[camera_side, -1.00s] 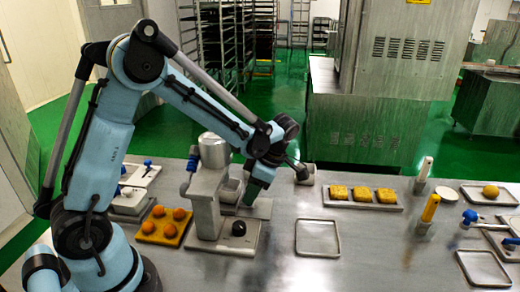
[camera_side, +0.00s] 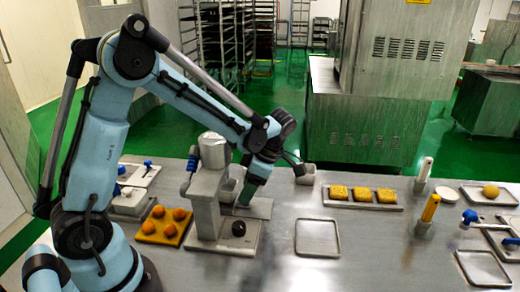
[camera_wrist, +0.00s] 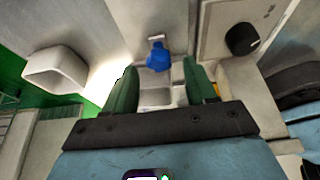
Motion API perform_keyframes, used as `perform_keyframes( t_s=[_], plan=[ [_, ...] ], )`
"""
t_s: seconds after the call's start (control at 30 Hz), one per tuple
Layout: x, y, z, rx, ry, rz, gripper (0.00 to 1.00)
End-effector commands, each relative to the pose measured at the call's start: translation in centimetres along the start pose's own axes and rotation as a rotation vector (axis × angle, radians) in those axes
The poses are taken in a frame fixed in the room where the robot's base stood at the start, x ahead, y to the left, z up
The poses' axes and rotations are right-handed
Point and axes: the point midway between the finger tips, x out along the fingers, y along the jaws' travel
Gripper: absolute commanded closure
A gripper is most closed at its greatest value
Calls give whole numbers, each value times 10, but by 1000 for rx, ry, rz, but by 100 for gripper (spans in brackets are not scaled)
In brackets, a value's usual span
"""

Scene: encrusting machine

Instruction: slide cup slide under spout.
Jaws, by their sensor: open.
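The encrusting machine (camera_side: 207,200) stands left of centre in the side view, with a grey column and a silver hopper on top. A black knob (camera_side: 238,228) is on its base; the knob also shows in the wrist view (camera_wrist: 242,38). My gripper (camera_side: 246,198), with green fingers, is low beside the column, over the machine's flat plate (camera_side: 261,209). In the wrist view my gripper (camera_wrist: 158,85) is open. A blue knob (camera_wrist: 158,57) and a pale square-edged part (camera_wrist: 156,95), possibly the cup slide, show between its fingers. I cannot tell whether the fingers touch either. The spout is not clearly visible.
An orange tray of round balls (camera_side: 147,229) is left of the machine. An empty tray (camera_side: 318,252) and a tray of yellow blocks (camera_side: 330,204) lie to the right. The table's front middle is clear.

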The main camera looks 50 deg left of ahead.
Motion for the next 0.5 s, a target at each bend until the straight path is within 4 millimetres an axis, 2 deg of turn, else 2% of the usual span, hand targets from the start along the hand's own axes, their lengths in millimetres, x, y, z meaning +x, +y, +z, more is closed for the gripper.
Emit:
perform_keyframes(
  t_s=[0.5],
  plan=[
    [-86, 0, 0, 0, 1, 0, 44]
  ],
)
